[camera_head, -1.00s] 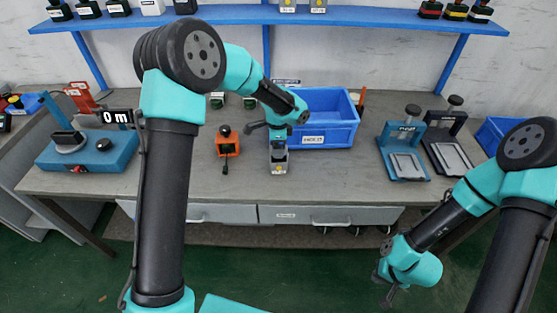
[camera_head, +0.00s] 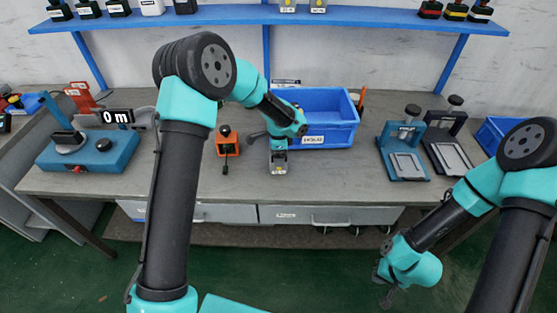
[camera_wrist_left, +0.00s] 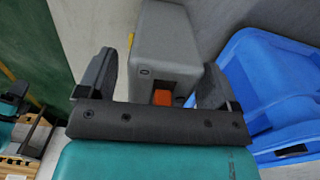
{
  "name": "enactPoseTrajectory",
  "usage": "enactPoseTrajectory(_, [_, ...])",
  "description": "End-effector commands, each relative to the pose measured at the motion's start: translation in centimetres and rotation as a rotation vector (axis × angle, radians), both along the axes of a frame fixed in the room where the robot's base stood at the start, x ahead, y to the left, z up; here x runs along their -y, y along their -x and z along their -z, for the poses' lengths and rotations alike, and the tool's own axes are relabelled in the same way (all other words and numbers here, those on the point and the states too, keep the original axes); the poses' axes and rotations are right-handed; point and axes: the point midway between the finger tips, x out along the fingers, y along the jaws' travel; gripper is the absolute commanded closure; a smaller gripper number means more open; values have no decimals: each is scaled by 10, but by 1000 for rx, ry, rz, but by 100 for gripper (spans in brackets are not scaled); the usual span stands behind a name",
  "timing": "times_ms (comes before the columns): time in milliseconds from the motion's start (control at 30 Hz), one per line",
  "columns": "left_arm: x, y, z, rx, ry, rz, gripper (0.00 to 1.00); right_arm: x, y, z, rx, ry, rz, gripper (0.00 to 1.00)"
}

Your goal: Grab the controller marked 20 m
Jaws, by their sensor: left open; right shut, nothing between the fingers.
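A small grey controller (camera_head: 279,167) stands on the bench in front of the blue bin; its marking is too small to read. In the left wrist view the grey controller (camera_wrist_left: 166,45) shows between and just beyond the two spread fingers, with a small orange patch on it. My left gripper (camera_head: 277,143) is open right above and behind the controller, pointing down at it; I cannot tell whether a finger touches it. My right gripper (camera_head: 386,297) is shut and empty, hanging low in front of the bench at right.
The blue bin (camera_head: 325,140) stands close right of the left gripper, an orange device (camera_head: 228,143) left of it. Two press-like stands (camera_head: 408,165) (camera_head: 450,155) are at right. The bench front is clear.

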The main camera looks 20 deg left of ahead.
Motion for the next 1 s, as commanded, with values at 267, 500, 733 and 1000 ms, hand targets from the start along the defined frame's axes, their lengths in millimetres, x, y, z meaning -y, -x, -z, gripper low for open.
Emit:
enactPoseTrajectory(267, [0, 0, 0, 0, 0, 0, 24, 0, 0, 0, 0, 0, 0, 100])
enactPoseTrajectory(500, [0, 0, 0, 0, 0, 0, 46, 0, 0, 0, 0, 0, 0, 100])
enactPoseTrajectory(733, [0, 0, 0, 0, 0, 0, 68, 0, 0, 0, 0, 0, 0, 100])
enactPoseTrajectory(1000, [0, 0, -1, 1, 0, 0, 76, 0, 0, 0, 0, 0, 0, 100])
